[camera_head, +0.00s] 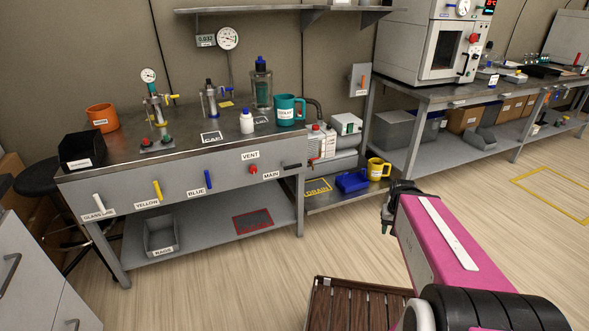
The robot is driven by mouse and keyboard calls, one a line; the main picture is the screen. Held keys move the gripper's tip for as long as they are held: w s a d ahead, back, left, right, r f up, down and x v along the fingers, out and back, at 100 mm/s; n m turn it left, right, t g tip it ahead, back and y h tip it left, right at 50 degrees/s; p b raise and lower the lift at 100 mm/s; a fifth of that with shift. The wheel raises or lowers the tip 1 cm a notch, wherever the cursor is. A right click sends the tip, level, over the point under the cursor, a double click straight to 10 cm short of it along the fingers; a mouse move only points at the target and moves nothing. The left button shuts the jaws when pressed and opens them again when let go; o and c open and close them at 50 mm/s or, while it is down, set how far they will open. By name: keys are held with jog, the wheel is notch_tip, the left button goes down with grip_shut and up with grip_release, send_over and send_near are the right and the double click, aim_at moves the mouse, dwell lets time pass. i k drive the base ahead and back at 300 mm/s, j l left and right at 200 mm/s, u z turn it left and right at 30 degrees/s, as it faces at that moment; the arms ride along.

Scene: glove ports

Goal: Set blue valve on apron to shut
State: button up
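The blue valve (208,179) is a short blue lever on the grey front apron (228,176) of the steel bench, beside a label reading BLUE (196,192). Its lever stands close to vertical. A yellow lever (157,191) labelled YELLOW and a white lever (98,203) are to its left on the same apron. A red knob (253,169) is to its right, near the labels VENT and MAIN. My gripper (388,212) is dark and small, at the end of my pink arm, well to the right of the blue valve and apart from the bench. Its fingers are too unclear to tell their opening.
A lower shelf (205,235) under the bench holds a grey bin (161,237). A brown slatted crate or pallet (355,305) lies on the floor in front. A dark stool (40,178) stands at left.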

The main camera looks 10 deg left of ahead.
aim_at(206, 172)
jog(key=u, duration=1.75)
